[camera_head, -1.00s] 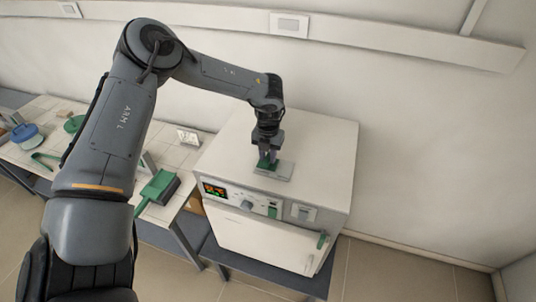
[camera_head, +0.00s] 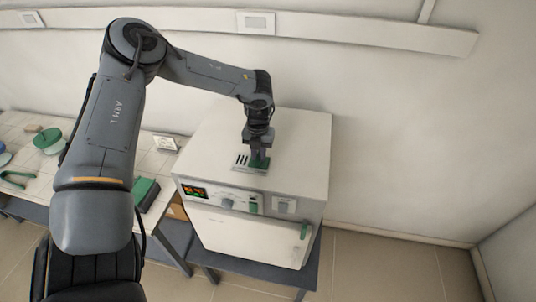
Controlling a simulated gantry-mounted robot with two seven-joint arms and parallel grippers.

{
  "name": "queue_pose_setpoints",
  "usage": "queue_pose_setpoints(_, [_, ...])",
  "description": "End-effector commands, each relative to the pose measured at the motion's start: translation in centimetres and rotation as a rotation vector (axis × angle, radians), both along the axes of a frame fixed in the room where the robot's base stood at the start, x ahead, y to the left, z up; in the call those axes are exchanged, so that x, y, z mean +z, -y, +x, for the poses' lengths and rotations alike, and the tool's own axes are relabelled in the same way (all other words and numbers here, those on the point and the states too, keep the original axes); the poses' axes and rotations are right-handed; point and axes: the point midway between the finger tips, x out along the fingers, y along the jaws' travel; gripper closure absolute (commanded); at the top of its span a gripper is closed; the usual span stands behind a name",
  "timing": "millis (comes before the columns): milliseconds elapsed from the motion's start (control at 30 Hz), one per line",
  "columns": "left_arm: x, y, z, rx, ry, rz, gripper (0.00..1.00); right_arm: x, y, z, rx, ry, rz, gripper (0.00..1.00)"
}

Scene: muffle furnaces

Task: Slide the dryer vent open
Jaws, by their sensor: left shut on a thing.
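The dryer (camera_head: 297,155) is a white box-shaped oven with a front door, a lit display and a green handle. Its vent (camera_head: 241,160) is a small plate on the top face, near the front edge, with dark slots showing on its left part. My left gripper (camera_head: 258,158) points down at the vent and is shut on the green vent slider (camera_head: 259,164), at the plate's right part. The fingers partly hide the slider. My right gripper is not in view.
A tiled bench (camera_head: 95,165) to the left holds a green bowl (camera_head: 48,140), green tongs (camera_head: 15,179) and a green-and-dark object (camera_head: 146,193). The wall stands behind the dryer. The floor to the right is clear.

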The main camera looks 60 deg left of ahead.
Motion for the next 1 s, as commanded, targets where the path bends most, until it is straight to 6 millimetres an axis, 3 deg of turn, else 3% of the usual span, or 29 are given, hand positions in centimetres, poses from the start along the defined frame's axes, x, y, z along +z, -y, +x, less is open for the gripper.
queue_pose_setpoints(267, [0.1, 0.2, 0.3, -0.003, 0.010, -0.006, 1.00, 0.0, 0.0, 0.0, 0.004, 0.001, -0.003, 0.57])
queue_pose_setpoints(300, [0.1, 0.3, 0.3, -0.003, 0.010, -0.006, 0.79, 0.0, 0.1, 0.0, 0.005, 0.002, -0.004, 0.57])
queue_pose_setpoints(467, [0.1, 0.2, 0.3, -0.003, 0.010, -0.006, 0.55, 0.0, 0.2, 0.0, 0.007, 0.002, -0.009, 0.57])
queue_pose_setpoints(800, [0.2, 0.2, 0.2, -0.002, 0.007, -0.004, 0.55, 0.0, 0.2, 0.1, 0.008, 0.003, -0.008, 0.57])
queue_pose_setpoints(1000, [1.9, 0.2, 0.3, -0.004, 0.009, -0.003, 0.55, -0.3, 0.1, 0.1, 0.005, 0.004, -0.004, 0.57])
